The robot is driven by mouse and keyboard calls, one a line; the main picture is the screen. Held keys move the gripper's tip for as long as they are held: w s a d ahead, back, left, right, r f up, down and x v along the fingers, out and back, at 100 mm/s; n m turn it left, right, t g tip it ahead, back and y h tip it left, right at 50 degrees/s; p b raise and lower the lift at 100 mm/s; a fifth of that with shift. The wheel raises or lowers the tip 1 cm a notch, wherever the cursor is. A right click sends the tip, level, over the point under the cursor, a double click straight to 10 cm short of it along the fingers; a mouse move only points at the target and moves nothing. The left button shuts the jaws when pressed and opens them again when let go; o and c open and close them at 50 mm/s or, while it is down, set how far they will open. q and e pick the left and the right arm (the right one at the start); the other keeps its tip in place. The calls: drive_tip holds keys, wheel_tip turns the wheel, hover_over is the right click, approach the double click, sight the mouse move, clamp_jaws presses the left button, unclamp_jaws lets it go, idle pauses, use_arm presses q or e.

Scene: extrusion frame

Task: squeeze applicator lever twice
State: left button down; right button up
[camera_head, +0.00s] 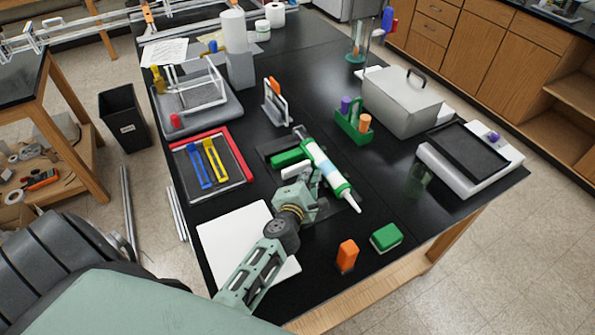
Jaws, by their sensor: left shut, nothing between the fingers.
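The applicator (331,176) lies on the black bench near the middle of the head view. It has a white and light blue barrel, green ends and a white nozzle pointing toward the front right. A green part (288,158), which may be its handle or lever, shows at its left side. My left gripper (304,184) is beside the applicator's left side, just in front of the green part. It is shut and empty. Whether it touches the applicator or the lever cannot be told, as the gripper hides part of that area. My right gripper does not show.
A red-edged tray (247,172) with blue and yellow tools lies to the left. A white board (217,233) lies under my left arm. An orange block (347,254) and a green block (386,237) stand near the front edge. A grey metal box (402,105) stands at the back right.

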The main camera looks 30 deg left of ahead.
sight(305, 161)
use_arm(q)
drive_tip(key=shift+a, duration=0.1)
idle(0.7)
drive_tip(key=shift+w+a, duration=0.2)
drive_tip(key=shift+a, duration=0.1)
drive_tip(key=shift+w+a+p, duration=0.25)
drive_tip(key=shift+w+a, duration=0.05)
drive_tip(key=shift+a, duration=0.3)
drive_tip(key=shift+w+a+p, duration=0.2)
drive_tip(key=shift+w+a, duration=0.1)
drive_tip(key=shift+a, duration=0.25)
idle(1.8)
drive_tip(key=shift+s+d, duration=0.45)
drive_tip(key=shift+d, duration=0.3)
drive_tip(key=shift+s+d, duration=0.4)
drive_tip(key=shift+d, duration=0.3)
drive_tip(key=shift+d, duration=0.1)
drive_tip(key=shift+s+d+f, duration=0.1)
drive_tip(key=shift+s+d, duration=0.05)
drive_tip(key=shift+d, duration=0.1)
drive_tip(key=shift+s+d, duration=0.55)
drive_tip(key=shift+d, duration=0.4)
drive_tip(key=shift+s+d, duration=0.55)
drive_tip(key=shift+d, duration=0.35)
